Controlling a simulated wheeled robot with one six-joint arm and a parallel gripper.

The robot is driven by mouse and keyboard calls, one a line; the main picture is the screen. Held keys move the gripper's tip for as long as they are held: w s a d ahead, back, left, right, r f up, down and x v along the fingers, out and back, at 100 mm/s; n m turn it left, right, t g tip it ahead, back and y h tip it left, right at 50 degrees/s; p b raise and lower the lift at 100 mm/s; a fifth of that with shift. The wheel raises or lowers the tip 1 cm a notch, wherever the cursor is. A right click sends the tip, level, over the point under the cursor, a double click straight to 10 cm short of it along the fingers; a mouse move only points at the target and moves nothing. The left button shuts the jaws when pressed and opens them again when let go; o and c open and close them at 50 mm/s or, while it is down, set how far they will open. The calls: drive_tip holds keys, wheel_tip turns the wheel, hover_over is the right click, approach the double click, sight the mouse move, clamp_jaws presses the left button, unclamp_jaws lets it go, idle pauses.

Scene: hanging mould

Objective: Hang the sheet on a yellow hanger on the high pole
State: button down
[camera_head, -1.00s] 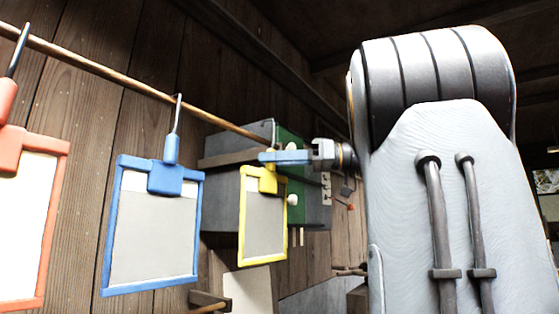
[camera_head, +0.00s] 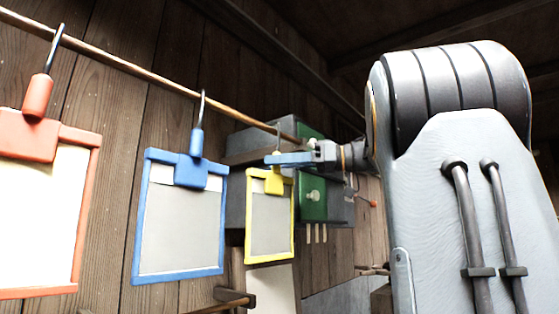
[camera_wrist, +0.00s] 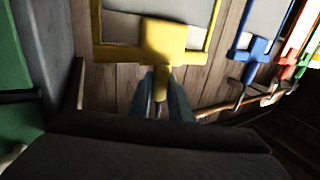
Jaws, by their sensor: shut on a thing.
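The yellow hanger (camera_head: 293,215) hangs upright with a grey-white sheet (camera_head: 270,222) in its frame. My gripper (camera_head: 284,158) is shut on its upper part, just below the high pole (camera_head: 130,73). In the wrist view the yellow hanger (camera_wrist: 163,38) is close, with the fingers of my gripper (camera_wrist: 160,97) on both sides of its hook stem. The top of its hook shows beside the pole in the head view; I cannot tell whether it is over the pole or touching it.
A blue hanger (camera_head: 217,225) and a red hanger (camera_head: 38,146) hang by hooks from the pole to the left, each with a sheet. A green-fronted grey box (camera_head: 318,185) is behind the yellow hanger. A lower wooden bar (camera_head: 230,303) shows below.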

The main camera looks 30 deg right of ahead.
drive_tip(key=shift+f, duration=0.15)
drive_tip(key=c, duration=1.5)
unclamp_jaws()
drive_tip(key=shift+c, duration=0.2)
drive_tip(key=b+v, duration=0.2)
drive_tip(key=v, duration=0.6)
drive_tip(key=shift+a, duration=0.1)
